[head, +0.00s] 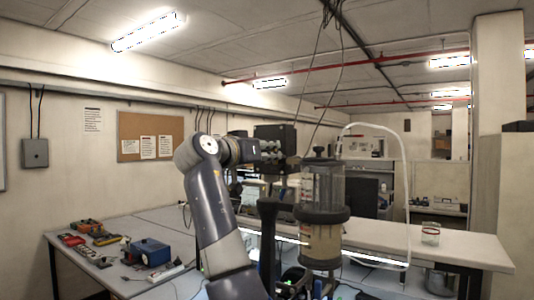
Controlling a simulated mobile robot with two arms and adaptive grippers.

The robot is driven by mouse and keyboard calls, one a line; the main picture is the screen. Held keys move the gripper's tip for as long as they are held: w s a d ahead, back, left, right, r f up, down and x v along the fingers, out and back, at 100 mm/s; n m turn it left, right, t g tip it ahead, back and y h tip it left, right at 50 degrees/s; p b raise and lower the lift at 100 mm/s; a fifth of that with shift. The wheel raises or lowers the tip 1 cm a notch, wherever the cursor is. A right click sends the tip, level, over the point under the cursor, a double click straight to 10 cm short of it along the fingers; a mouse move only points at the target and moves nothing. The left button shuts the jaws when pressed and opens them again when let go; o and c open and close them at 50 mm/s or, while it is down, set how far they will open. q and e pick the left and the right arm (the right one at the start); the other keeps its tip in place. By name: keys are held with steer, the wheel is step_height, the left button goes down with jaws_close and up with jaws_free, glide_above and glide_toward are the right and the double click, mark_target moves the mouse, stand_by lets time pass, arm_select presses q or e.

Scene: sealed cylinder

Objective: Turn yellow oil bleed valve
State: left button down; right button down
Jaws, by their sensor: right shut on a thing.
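A clear upright cylinder (322,187) with dark caps and a dark middle band stands right of centre, with a tan lower section (321,242) below the band. My right arm rises from the bottom, bends at its elbow and reaches right towards the cylinder's left side. My right gripper (288,160), dark and seen small, is shut on a small part beside the cylinder. Its fingertips and most of that part are hard to make out. I cannot pick out the yellow oil bleed valve. My left gripper is not in view.
A table on the left bears a blue box (148,252) and several tools. A pale curved hose (405,170) arches right of the cylinder. Thin cables hang above it.

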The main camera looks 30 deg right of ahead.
steer(key=shift+s+f+m, duration=0.1)
steer(key=shift+s+m, duration=0.05)
steer(key=shift+m, duration=0.45)
steer(key=shift+d+m, duration=0.1)
steer(key=shift+m, duration=0.2)
steer(key=c, duration=1.6)
jaws_free()
steer(key=v, duration=1.2)
